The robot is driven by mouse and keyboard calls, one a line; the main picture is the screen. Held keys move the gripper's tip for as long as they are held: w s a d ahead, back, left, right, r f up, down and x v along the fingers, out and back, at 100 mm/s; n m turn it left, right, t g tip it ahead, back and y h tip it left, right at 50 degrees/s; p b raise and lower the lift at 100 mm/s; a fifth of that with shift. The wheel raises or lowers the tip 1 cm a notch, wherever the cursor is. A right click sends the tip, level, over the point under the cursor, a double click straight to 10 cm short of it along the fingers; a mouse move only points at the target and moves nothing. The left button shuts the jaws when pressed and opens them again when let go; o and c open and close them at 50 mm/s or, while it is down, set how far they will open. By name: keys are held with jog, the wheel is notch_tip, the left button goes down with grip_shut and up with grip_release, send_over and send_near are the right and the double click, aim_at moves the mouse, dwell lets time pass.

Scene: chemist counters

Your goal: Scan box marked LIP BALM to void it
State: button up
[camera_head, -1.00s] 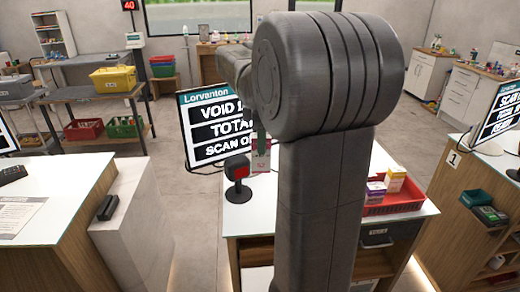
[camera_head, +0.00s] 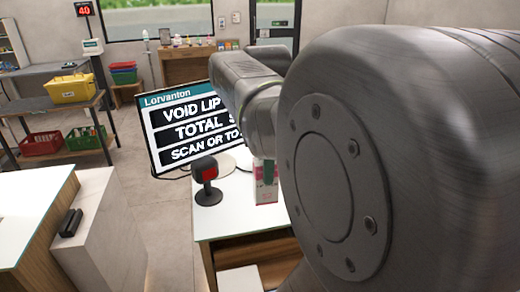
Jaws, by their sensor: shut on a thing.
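The dark scanner (camera_head: 206,180) with a red window stands on the white counter (camera_head: 226,218) in front of the screen. The screen (camera_head: 180,125) reads "VOID LIP", "TOTAL" and "SCAN OR TO", its right part hidden by my arm. My gripper (camera_head: 265,172), mostly hidden by my arm, shows as a green part to the right of the scanner. It is shut on a small white and pink box (camera_head: 266,193), held upright and apart from the scanner. The box's lettering is too small to read.
My arm covers the right half of the view and hides the counter there. A marble-sided counter (camera_head: 110,225) with a small black device (camera_head: 70,222) stands at left. Shelves with a yellow bin (camera_head: 73,88) stand behind. Open floor lies between.

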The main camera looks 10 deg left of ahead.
jog(key=s+d, duration=0.7)
jog(key=d, duration=0.2)
jog(key=shift+s+d+p, duration=0.25)
jog(key=shift+s+p, duration=0.1)
